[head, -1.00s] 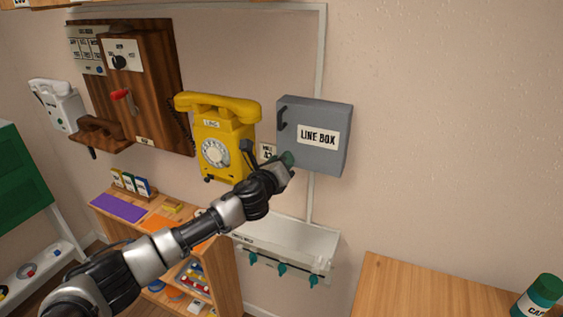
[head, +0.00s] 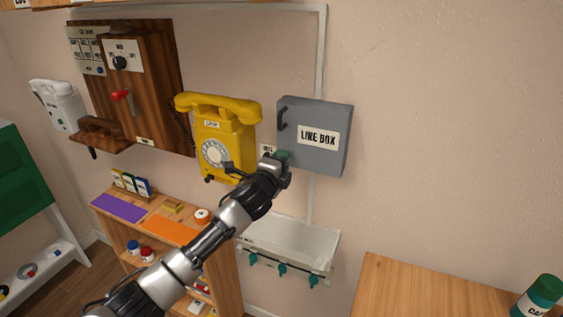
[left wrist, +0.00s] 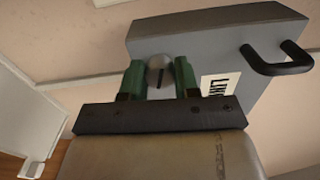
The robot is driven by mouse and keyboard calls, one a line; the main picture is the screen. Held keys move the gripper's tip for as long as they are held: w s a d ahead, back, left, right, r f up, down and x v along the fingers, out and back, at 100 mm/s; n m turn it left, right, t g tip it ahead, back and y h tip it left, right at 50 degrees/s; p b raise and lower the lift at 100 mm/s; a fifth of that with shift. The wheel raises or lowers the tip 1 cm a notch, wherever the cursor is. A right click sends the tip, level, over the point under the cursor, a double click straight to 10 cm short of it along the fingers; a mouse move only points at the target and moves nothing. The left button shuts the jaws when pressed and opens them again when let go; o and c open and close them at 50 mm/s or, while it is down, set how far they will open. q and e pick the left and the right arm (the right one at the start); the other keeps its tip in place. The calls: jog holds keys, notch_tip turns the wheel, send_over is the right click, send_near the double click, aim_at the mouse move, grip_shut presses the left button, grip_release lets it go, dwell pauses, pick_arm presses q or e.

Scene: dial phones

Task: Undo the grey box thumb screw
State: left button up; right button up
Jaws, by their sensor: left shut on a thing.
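The grey line box (head: 332,120) hangs on the wall with a black handle at its left edge and a "LINE BOX" label. It also shows in the left wrist view (left wrist: 210,40). In the head view my left gripper (head: 277,158) is at the box's lower left corner and hides the screw. My right gripper is not in view.
A yellow dial phone (head: 224,140) hangs just left of the box, close to my left arm. A white shelf (head: 290,240) with teal hooks is below. A wooden surface (head: 420,290) is at the lower right.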

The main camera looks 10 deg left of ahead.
pick_arm(q)
jog(key=shift+f+n+p, duration=0.15)
jog(key=shift+n+p, duration=1.4)
jog(key=shift+n, duration=9.05)
jog(key=shift+d, duration=0.1)
jog(key=o, duration=0.9)
jog(key=shift+o, duration=0.2)
jog(key=shift+s, duration=0.1)
jog(key=s+a+b, duration=0.1)
jog(key=s+a, duration=0.1)
jog(key=s, duration=0.8)
jog(key=shift+s+b, duration=0.2)
jog(key=shift+b, duration=0.2)
